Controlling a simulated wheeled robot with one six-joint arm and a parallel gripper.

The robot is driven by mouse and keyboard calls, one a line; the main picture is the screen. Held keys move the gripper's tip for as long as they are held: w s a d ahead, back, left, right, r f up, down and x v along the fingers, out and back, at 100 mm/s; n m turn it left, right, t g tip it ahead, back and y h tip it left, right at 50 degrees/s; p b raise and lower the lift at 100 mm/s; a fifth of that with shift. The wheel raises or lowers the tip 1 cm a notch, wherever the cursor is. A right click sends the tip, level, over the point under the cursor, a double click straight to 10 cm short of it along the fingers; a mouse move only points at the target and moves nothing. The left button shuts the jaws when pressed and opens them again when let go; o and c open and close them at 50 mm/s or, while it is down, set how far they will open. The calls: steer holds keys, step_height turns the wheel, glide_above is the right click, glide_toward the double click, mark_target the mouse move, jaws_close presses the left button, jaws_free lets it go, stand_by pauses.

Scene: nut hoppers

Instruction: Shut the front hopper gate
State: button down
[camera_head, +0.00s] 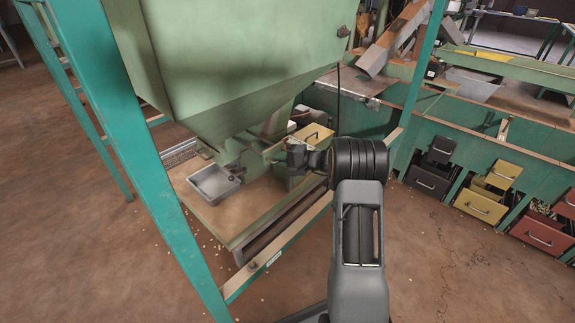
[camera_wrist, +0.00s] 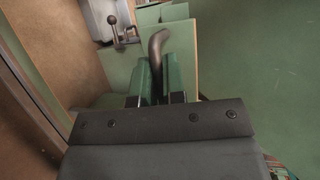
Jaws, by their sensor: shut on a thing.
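The green hopper (camera_head: 235,70) stands on legs in the head view and tapers down to outlets. My gripper (camera_head: 284,156) is beside the lower outlet, reaching in from the right. In the wrist view, my gripper (camera_wrist: 158,72) is shut on a dark curved handle (camera_wrist: 157,42), whose bent end sticks out past the fingertips. A second lever with a ball knob (camera_wrist: 112,20) shows apart from it at upper left. The gate plate that the handle belongs to is hidden, so I cannot tell how far it is open.
A grey metal tray (camera_head: 212,184) sits below the outlet on the wooden platform (camera_head: 235,215). A yellow box with a handle (camera_head: 314,136) is behind my gripper. A teal post (camera_head: 120,130) stands at left. Coloured drawers (camera_head: 480,204) line the bench at right.

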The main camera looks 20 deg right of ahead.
steer(key=shift+w+a+r, duration=0.1)
steer(key=shift+w, duration=0.25)
steer(key=c, duration=1.4)
jaws_free()
steer(key=shift+w+a, duration=0.1)
steer(key=shift+a, duration=0.05)
steer(key=shift+o, duration=0.9)
steer(key=p+v, duration=0.4)
steer(key=v, duration=1)
